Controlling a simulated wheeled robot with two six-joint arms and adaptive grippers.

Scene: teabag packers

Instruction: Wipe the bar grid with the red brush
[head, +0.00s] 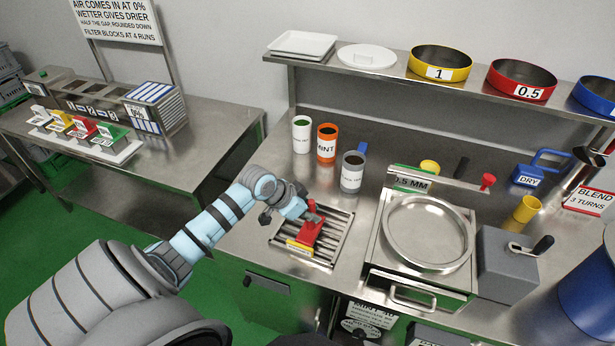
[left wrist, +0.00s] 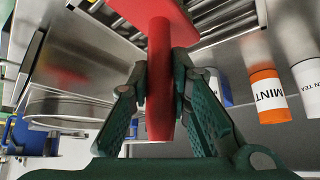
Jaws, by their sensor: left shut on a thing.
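The bar grid (head: 335,222) is a metal frame with dark gaps between steel bars, set in the steel bench left of the round sieve pan. The red brush (head: 308,231) is over the middle of the grid. Its red handle also shows upright in the left wrist view (left wrist: 160,80). My left gripper (left wrist: 160,95) is shut on the handle, a finger on each side. In the head view, my left gripper (head: 309,212) is above the brush and partly hides it. I cannot tell whether the bristles touch the bars. My right gripper is not in view.
A white cup (head: 302,134), an orange MINT cup (head: 327,143) and a grey cup (head: 352,172) stand behind the grid. The round sieve pan (head: 386,228) is to its right. A yellow label (head: 299,247) lies at the grid's front edge.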

